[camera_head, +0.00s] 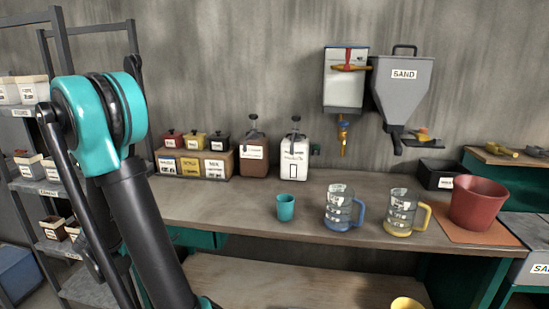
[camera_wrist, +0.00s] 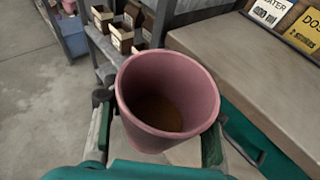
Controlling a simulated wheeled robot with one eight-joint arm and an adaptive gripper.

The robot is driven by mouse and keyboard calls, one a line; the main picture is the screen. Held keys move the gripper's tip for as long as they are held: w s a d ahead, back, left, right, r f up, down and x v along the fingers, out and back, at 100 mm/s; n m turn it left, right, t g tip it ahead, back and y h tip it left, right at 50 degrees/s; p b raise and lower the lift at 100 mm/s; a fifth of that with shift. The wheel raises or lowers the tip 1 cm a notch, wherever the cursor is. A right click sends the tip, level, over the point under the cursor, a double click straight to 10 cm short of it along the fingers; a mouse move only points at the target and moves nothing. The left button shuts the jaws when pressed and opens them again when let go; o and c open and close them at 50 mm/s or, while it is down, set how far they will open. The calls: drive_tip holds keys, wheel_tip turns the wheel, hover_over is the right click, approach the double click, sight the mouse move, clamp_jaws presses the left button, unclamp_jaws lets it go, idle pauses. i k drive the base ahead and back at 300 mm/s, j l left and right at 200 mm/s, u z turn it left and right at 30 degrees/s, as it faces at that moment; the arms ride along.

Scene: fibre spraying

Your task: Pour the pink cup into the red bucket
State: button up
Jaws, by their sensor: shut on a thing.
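In the wrist view my gripper (camera_wrist: 158,132) is shut on the pink cup (camera_wrist: 135,115), with one finger on each side. The cup's open mouth faces the camera, and a brownish layer shows at its bottom. The cup and my gripper tips do not show in the head view, where only my arm is seen at the left. The red bucket (camera_head: 479,205) stands upright on an orange mat (camera_head: 474,234) at the right end of the workbench, far from my arm in the picture. Its inside is mostly hidden.
A teal cup (camera_head: 285,208), a blue-handled jug (camera_head: 340,210) and a yellow-handled jug (camera_head: 402,214) stand left of the bucket. A sand hopper (camera_head: 400,85) hangs on the wall. Shelves with small boxes (camera_head: 33,167) stand left. The bench (camera_head: 230,205) has clear room at its left front.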

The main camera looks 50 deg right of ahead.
sight(476, 201)
drive_tip(key=k+l+z, duration=0.15)
drive_tip(key=k+l, duration=0.65)
drive_tip(key=k, duration=0.15)
drive_tip(key=k+l+z, duration=0.15)
drive_tip(key=k+l, duration=0.75)
drive_tip(key=k+l+z, duration=0.1)
drive_tip(key=k+l, duration=0.8)
drive_tip(key=l, duration=0.15)
